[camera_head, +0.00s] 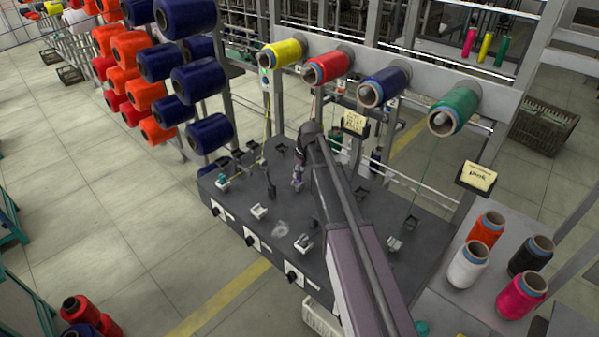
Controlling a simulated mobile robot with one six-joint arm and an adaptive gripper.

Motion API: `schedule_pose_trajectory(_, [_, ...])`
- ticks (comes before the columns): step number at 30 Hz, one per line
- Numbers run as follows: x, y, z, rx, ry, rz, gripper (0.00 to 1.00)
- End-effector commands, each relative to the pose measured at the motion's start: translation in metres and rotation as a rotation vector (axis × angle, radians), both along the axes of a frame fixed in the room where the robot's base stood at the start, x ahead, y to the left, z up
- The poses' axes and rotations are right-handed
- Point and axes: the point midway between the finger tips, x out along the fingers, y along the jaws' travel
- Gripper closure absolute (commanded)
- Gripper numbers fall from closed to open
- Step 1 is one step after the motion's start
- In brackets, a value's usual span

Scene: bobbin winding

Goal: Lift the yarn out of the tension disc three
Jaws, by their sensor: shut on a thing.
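My arm reaches in from the bottom and bends down at its far end over the dark winding table (340,205). My gripper (298,182) is small, pointing down just above the table; it is shut on the yarn, which is too thin to make out there. Small tension disc units stand along the table: one at the left (222,183), one in the middle (259,212), one nearer the front (303,243), and one right of my arm (394,243). No number is readable on them. A green yarn (431,165) runs down from the green bobbin to the right unit.
Yellow (281,53), red (327,67), blue (381,87) and green (454,110) bobbins hang on a rail behind. Black knobs (251,241) line the front edge. Several cones (487,229) stand on the right shelf. Orange and blue bobbins (210,132) fill the left rack.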

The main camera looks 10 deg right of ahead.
Motion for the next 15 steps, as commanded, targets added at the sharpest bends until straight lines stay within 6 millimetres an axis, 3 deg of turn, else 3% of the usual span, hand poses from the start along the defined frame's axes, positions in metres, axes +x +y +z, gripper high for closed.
schedule_pose_trajectory(15, [0.000, 0.000, 0.019, 0.000, 0.000, 0.000, 1.00])
